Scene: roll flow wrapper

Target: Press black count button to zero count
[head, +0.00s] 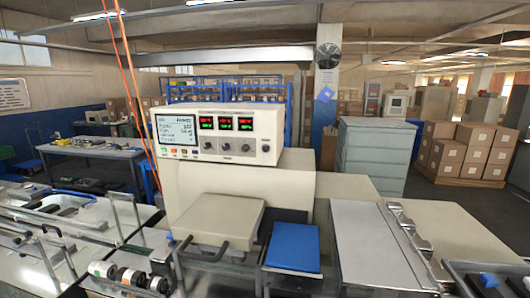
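The white control panel (218,132) of the wrapper stands on top of the machine, facing me. Its left part has a lit screen (177,130) with text too small to read. A row of small coloured buttons (180,152) lies under the screen. Three displays with red and green digits (226,123) sit to the right. Several dark round knobs (226,146) lie below the displays. I cannot make out which control is the black count button. Neither of my grippers is in view.
Below the panel is a beige cover (218,219) with a dark handle (201,254) in front. A blue pad (293,247) and a long flat conveyor plate (375,245) lie to the right. Rollers (128,276) are at bottom left. Orange cables (131,78) hang left of the panel.

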